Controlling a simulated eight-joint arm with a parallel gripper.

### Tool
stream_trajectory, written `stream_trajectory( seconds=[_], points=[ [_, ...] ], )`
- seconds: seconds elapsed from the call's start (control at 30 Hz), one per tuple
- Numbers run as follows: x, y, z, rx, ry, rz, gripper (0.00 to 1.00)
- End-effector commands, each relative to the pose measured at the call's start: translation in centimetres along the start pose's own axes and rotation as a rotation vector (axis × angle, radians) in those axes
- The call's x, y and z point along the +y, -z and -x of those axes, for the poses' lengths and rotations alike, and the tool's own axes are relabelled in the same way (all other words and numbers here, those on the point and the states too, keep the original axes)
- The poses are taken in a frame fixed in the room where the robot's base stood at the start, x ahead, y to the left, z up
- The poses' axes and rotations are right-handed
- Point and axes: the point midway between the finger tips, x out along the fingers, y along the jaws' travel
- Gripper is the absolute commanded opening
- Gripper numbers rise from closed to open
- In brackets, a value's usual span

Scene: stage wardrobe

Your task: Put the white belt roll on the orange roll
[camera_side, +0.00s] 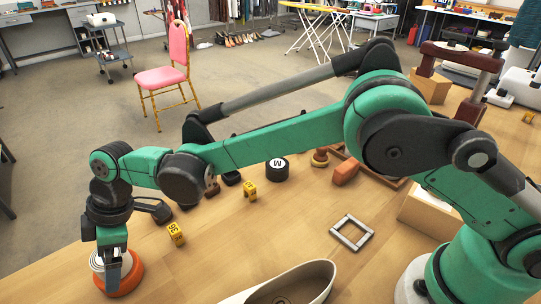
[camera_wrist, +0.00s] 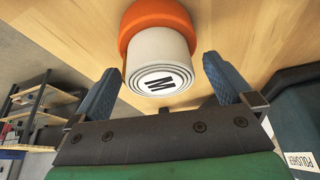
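The white belt roll (camera_wrist: 160,62), a coiled strap with an "M" on its end face, rests on the orange roll (camera_wrist: 152,16). The two look stacked and roughly in line. In the side view the white roll (camera_side: 96,263) and the orange roll (camera_side: 128,276) show at the lower left, partly hidden by my gripper (camera_side: 111,270). In the wrist view my gripper (camera_wrist: 162,66) is open. Its blue fingers stand on either side of the white roll, with a gap visible at the right finger; contact at the left finger is hard to tell.
Yellow number markers (camera_side: 176,233) stand on the table. A black roll with an "M" (camera_side: 277,169), a grey square frame (camera_side: 351,232), a reddish block (camera_side: 345,172) and a cream shoe (camera_side: 290,285) lie to the right. The table's left edge is close by the stack.

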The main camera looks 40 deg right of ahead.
Motion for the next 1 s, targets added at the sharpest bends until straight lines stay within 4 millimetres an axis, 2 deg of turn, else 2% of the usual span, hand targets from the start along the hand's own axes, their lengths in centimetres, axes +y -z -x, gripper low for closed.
stream_trajectory(
  seconds=[0.13, 0.27, 0.7, 0.87, 1.0],
  points=[
    [0.0, 0.1, 0.2, 0.0, 0.0, 0.0, 1.0],
    [0.0, 0.1, 1.6, 0.0, 0.0, -0.001, 1.0],
    [0.1, 0.1, 10.4, 0.001, 0.0, -0.001, 1.0],
    [0.1, 0.1, 12.1, 0.001, -0.002, -0.005, 1.0],
    [0.7, -1.6, 14.1, 0.001, -0.045, -0.086, 1.0]
  ],
)
